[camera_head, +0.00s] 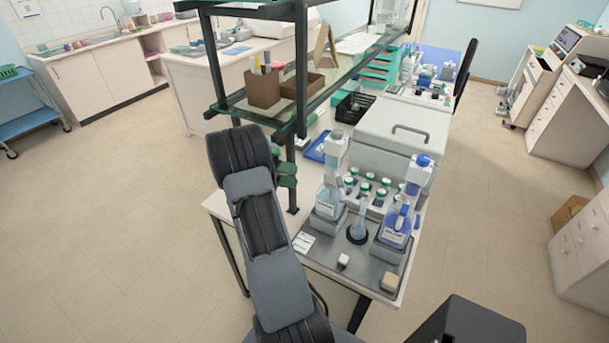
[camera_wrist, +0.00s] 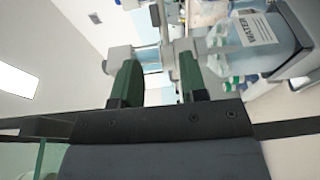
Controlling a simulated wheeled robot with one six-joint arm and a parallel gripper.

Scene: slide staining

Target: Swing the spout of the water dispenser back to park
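The water dispenser (camera_head: 329,195) stands at the left of the grey tray on the bench, a clear bottle with a grey-white pump head. In the wrist view its bottle (camera_wrist: 270,45) lies sideways at the right, labelled WATER, with the pump head reaching left past my fingers. I cannot make out clearly where its spout points. My gripper (camera_head: 288,174) is left of the dispenser, partly hidden behind my arm. In the wrist view my gripper (camera_wrist: 158,75) has its two green fingers apart, with the pump column seen beyond the gap. I cannot tell whether they touch it.
Several green-capped bottles (camera_head: 382,192) stand behind. A grey box (camera_head: 405,132) with a handle is at the back. A glass shelf (camera_head: 345,77) on dark posts overhangs the bench's left side.

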